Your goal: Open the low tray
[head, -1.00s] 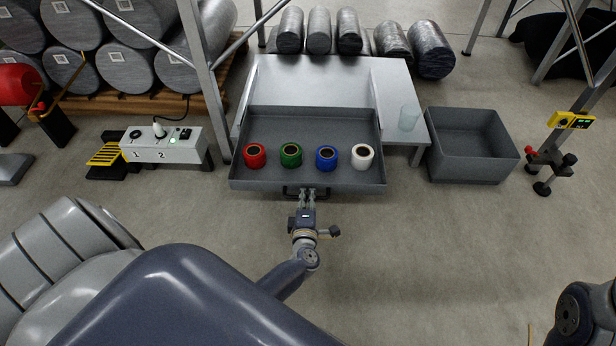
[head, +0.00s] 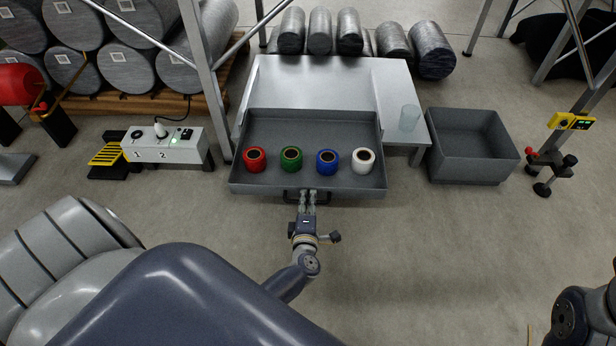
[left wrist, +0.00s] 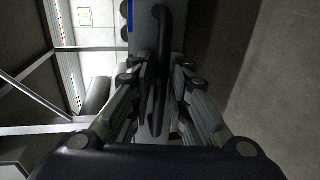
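The low tray (head: 270,187) is a grey, shallow drawer pulled out toward me from under a grey table top. Its dark handle (head: 289,196) is on the front wall. It also shows in the left wrist view (left wrist: 161,40) as a dark bar running between my fingers. My left gripper (head: 308,196) is at the handle, its fingers converging on both sides of the bar, shut on it. The finger contact is partly hidden. My right gripper is out of view; only part of my right arm shows at the lower right.
Red (head: 255,160), green (head: 291,160), blue (head: 327,162) and white (head: 363,161) rolls stand in the tray. A clear cup (head: 409,117) stands on the table top (head: 315,80). A grey bin (head: 472,146) is at right, a control box (head: 165,147) at left. The floor in front is clear.

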